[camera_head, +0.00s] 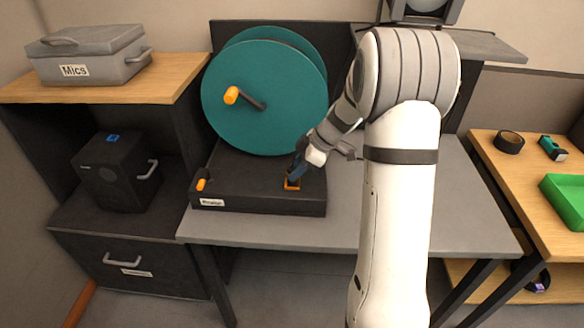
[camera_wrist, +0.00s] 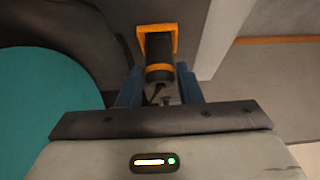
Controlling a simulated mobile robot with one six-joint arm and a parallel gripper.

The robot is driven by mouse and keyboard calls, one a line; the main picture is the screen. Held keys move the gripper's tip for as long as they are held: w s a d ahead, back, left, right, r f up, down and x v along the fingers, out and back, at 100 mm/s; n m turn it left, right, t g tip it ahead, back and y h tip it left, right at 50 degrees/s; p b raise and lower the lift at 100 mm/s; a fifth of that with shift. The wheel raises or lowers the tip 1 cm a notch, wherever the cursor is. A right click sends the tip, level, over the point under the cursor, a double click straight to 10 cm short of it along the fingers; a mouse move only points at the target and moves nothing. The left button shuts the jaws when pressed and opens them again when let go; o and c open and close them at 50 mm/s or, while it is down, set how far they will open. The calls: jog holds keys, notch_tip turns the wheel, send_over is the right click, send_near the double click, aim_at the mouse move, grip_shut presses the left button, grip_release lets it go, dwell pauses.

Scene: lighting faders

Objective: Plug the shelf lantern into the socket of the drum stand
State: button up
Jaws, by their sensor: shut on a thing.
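The drum stand (camera_head: 255,190) is a black box with a large teal drum (camera_head: 265,95) on top; part of the drum shows in the wrist view (camera_wrist: 45,110). Its orange-rimmed socket (camera_head: 292,184) is at the right of the front edge, and the rim shows in the wrist view (camera_wrist: 174,35). My gripper (camera_head: 298,172) points down at the socket, its blue fingers shut on a black plug with an orange band (camera_wrist: 159,66). The plug's end is at the socket rim; I cannot tell how deep it sits. The shelf lantern (camera_head: 428,6) is cut off at the top edge.
An orange lever (camera_head: 201,184) stands at the stand's left, and an orange-handled crank (camera_head: 232,95) sticks out of the drum. A grey Mics case (camera_head: 90,58) is on the left cabinet. The grey table (camera_head: 455,215) is clear to the right. A green tray (camera_head: 566,200) is farther right.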

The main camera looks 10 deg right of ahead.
jog(key=o, duration=1.1)
jog(key=shift+f, duration=0.15)
